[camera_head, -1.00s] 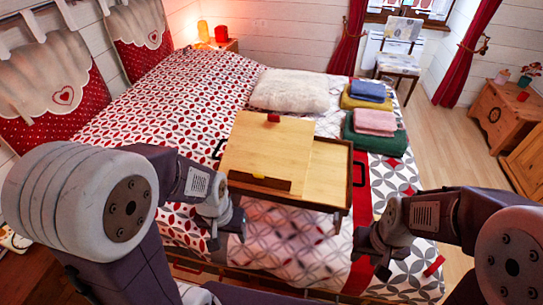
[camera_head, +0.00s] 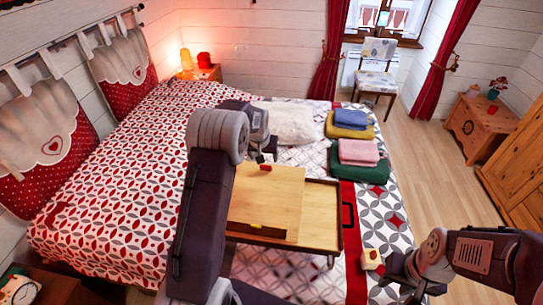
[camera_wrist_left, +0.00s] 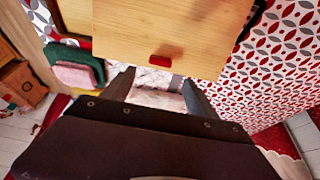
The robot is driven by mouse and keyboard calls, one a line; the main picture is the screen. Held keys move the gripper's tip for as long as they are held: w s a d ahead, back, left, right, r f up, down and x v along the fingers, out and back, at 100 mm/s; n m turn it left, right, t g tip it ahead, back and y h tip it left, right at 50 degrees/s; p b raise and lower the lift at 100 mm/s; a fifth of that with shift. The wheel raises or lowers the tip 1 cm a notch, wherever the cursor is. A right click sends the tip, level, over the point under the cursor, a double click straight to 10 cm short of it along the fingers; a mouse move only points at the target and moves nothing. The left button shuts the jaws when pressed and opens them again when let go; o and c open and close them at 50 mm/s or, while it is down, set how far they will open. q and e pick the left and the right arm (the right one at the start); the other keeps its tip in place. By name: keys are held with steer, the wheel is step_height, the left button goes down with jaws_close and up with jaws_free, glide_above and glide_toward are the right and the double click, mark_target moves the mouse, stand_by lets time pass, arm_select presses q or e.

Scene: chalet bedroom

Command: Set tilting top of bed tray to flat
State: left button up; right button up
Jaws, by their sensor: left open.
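The wooden bed tray (camera_head: 322,215) stands on the bed. Its light tilting top (camera_head: 270,195) covers the left part and looks raised above the frame; its exact slope is hard to tell. A dark ledge (camera_head: 262,229) runs along its near edge, and a red tab (camera_head: 265,168) is at its far edge. My left gripper (camera_head: 264,157) is at that far edge, by the tab. In the left wrist view its fingers (camera_wrist_left: 160,88) are apart with nothing between them, and the red tab (camera_wrist_left: 160,62) lies just beyond them. My right gripper (camera_head: 403,290) is low at the bed's right side, away from the tray.
A small cream block (camera_head: 371,259) is near my right gripper. A white pillow (camera_head: 288,124) lies behind the tray. Folded green and pink textiles (camera_head: 358,172) and blue and yellow ones (camera_head: 350,124) lie at the bed's right edge.

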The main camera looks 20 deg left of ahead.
arm_select(q)
steer(key=p+x, duration=0.2)
steer(key=x, duration=0.7)
steer(key=shift+w+a, duration=0.1)
steer(key=shift+w, duration=0.1)
steer(key=shift+f+p, duration=0.25)
steer(key=shift+p, duration=0.05)
steer(key=shift+w+f, duration=0.1)
